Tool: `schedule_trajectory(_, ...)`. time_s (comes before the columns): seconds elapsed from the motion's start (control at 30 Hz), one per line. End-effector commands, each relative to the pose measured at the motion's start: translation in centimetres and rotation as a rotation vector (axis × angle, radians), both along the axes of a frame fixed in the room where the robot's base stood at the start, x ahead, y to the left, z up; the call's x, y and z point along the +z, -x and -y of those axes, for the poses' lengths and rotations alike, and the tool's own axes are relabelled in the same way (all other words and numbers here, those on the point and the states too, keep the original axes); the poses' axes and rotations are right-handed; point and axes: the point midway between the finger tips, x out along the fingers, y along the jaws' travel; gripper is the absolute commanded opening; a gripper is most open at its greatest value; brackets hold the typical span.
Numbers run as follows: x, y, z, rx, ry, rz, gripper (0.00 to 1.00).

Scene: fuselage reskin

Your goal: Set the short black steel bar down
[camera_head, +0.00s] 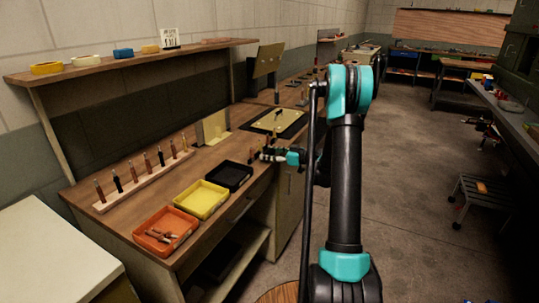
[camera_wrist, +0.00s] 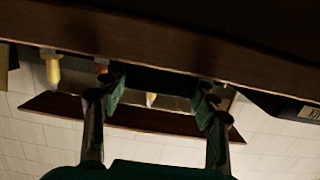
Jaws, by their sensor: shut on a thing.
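My gripper (camera_head: 268,154) is at the front edge of the wooden bench, just beyond the black tray (camera_head: 229,175). In the wrist view my gripper's two fingers (camera_wrist: 160,92) stand apart with a dark strip between them, which looks like the short black steel bar (camera_wrist: 158,80). The bar lies across the gap and is held at both ends. In the head view the bar is too small and dark to make out clearly. The black tray looks empty.
A yellow tray (camera_head: 201,199) and an orange tray (camera_head: 166,231) with several copper-coloured pieces line the front edge. A wooden rack (camera_head: 146,182) holds several upright tools behind them. A black mat (camera_head: 274,123) with a yellowish plate lies farther along. A shelf (camera_head: 130,62) overhangs the bench.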

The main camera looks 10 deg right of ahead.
Motion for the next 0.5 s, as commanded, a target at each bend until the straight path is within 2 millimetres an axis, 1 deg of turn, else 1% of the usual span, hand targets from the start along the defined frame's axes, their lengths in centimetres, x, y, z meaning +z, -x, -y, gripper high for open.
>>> schedule_trajectory(0.2,-0.15,0.0,-0.01,0.0,-0.001,0.001,0.13)
schedule_trajectory(0.23,-0.22,0.0,0.0,0.0,0.0,0.0,0.6)
schedule_trajectory(0.4,-0.18,0.0,0.0,0.0,0.0,0.0,0.8)
schedule_trajectory(0.5,-0.17,0.0,0.0,0.0,0.0,0.0,0.8)
